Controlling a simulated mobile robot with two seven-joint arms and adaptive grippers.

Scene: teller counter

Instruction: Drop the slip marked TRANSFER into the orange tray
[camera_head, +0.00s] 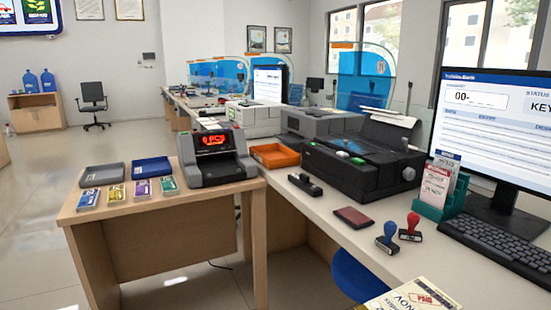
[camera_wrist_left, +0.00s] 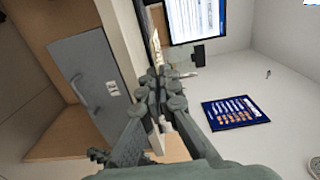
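The orange tray (camera_head: 275,156) is on the counter just right of the bill counter, with no slip visible in it. A teal holder (camera_head: 431,212) beside the monitor bears upright white papers with red print (camera_head: 437,185); I cannot read TRANSFER on them. A cream paper (camera_head: 412,298) printed PAID and NOV is cut off at the bottom edge. No gripper shows in the head view. In the left wrist view my left gripper (camera_wrist_left: 160,82) has its fingers close together. A thin pale strip (camera_wrist_left: 155,50) shows by the fingertips; I cannot tell whether it is pinched.
A black machine (camera_head: 350,165), a dark red booklet (camera_head: 353,217), a blue stamp (camera_head: 388,237), a red stamp (camera_head: 411,228) and a keyboard (camera_head: 500,247) are on the counter. The side desk bears a bill counter (camera_head: 215,158), grey tray (camera_head: 102,175) and blue tray (camera_head: 151,167).

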